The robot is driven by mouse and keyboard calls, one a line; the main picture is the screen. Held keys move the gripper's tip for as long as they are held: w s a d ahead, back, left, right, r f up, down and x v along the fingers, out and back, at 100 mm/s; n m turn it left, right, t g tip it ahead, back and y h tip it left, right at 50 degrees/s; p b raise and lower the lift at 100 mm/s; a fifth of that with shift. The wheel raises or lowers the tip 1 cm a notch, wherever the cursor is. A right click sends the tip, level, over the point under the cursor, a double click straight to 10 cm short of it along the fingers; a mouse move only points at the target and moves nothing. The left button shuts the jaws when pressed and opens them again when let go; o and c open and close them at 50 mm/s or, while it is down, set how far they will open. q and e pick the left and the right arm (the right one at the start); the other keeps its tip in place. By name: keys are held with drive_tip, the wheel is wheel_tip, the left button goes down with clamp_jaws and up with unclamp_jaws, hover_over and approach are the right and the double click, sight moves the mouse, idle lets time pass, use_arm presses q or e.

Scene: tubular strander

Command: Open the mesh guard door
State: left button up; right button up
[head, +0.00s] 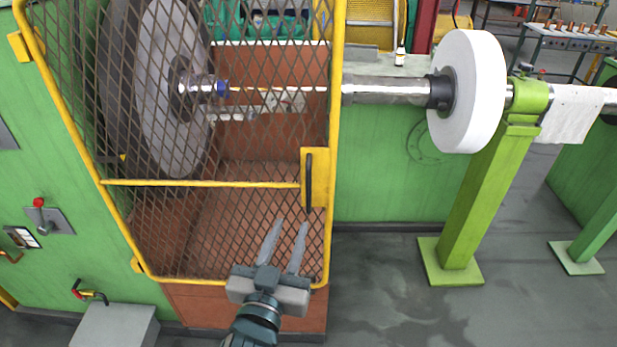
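The mesh guard door (240,184) has a yellow frame and diamond mesh. It stands upright in front of the machine bay and looks closed. A dark vertical handle (309,181) sits on a yellow plate at its right edge. Yellow hinges (20,46) show on its left side. My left gripper (287,224) is in front of the door's lower right part, below and a little left of the handle. Its two fingers point up and are apart, with nothing between them. Whether they touch the mesh I cannot tell. My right gripper is not in view.
Behind the mesh is a large grey wheel (165,85) on a shaft. To the right, a white disc (470,92) sits on the shaft, by a green post (487,190). A grey box (115,326) stands at the lower left. Floor (380,290) right of the door is clear.

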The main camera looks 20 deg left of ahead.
use_arm(q)
drive_tip(key=shift+w, duration=0.1)
drive_tip(key=p, duration=0.1)
approach(308, 180)
drive_tip(key=w, duration=0.9)
drive_tip(key=shift+a+r, duration=0.15)
drive_tip(key=shift+a, duration=0.25)
drive_tip(key=shift+w+a+p, duration=0.1)
drive_tip(key=shift+w+p, duration=0.2)
drive_tip(key=shift+w, duration=0.5)
drive_tip(key=shift+c, duration=0.6)
clamp_jaws()
